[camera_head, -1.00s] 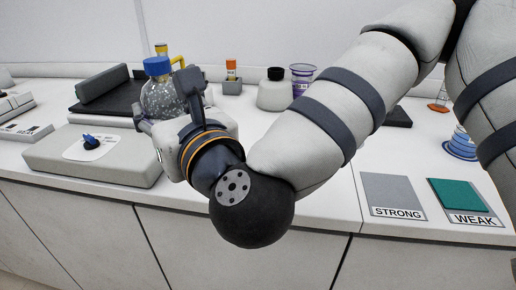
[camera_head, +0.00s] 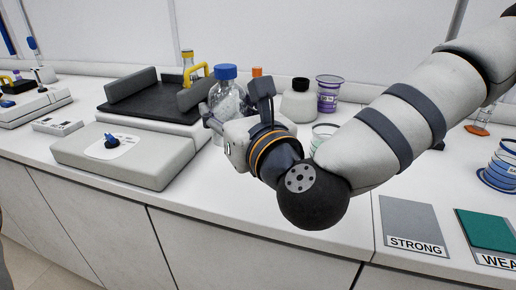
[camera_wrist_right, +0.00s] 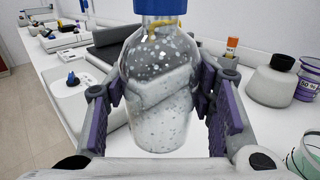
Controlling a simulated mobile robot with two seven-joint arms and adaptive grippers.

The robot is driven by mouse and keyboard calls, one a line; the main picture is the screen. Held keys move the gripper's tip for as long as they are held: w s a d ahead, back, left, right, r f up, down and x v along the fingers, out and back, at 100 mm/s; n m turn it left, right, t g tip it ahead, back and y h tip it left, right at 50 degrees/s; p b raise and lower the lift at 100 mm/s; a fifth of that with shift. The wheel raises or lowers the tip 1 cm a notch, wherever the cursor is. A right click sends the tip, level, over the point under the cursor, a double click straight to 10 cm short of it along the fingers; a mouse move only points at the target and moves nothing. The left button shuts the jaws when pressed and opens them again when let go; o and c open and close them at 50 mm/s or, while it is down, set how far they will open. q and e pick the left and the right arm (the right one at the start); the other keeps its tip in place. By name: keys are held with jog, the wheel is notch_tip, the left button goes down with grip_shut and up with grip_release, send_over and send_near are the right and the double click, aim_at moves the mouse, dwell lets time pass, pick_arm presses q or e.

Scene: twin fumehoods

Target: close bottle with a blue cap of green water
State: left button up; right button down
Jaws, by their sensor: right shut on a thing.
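A clear bottle with a blue cap (camera_head: 226,72) stands upright in my right gripper (camera_head: 230,112). In the right wrist view the clear bottle (camera_wrist_right: 158,55) sits between both purple-padded fingers of the gripper (camera_wrist_right: 158,92), which is shut on its body. Its contents look clear with white specks and grey show-through; no green shows. The cap's lower edge is at the top of the wrist view, on the bottle's neck. In the head view the gripper hides the bottle's base, and whether it touches the bench cannot be told. My left gripper is not in view.
A flat device with a blue knob (camera_head: 112,140) and a black-topped shaker (camera_head: 130,97) lie left. A black-capped jar (camera_head: 299,100), a purple-labelled cup (camera_head: 328,93) and a green-rimmed glass (camera_head: 322,132) are right. STRONG (camera_head: 411,222) and WEAK (camera_head: 487,228) mats lie at the front right.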

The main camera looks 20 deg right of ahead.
jog(key=w+d+f, duration=0.4)
jog(key=d+f, duration=0.1)
jog(key=f, duration=0.1)
jog(key=shift+w+d, duration=0.2)
jog(key=shift+d, duration=0.2)
jog(key=shift+f, duration=0.15)
jog(key=shift+w+d+f, duration=0.1)
jog(key=shift+d+f, duration=0.05)
jog(key=shift+f, duration=0.85)
jog(key=shift+w+d+f, duration=0.1)
jog(key=shift+d+f, duration=0.05)
jog(key=shift+f, duration=0.8)
jog(key=shift+f, duration=0.2)
jog(key=c, duration=0.7)
grip_release()
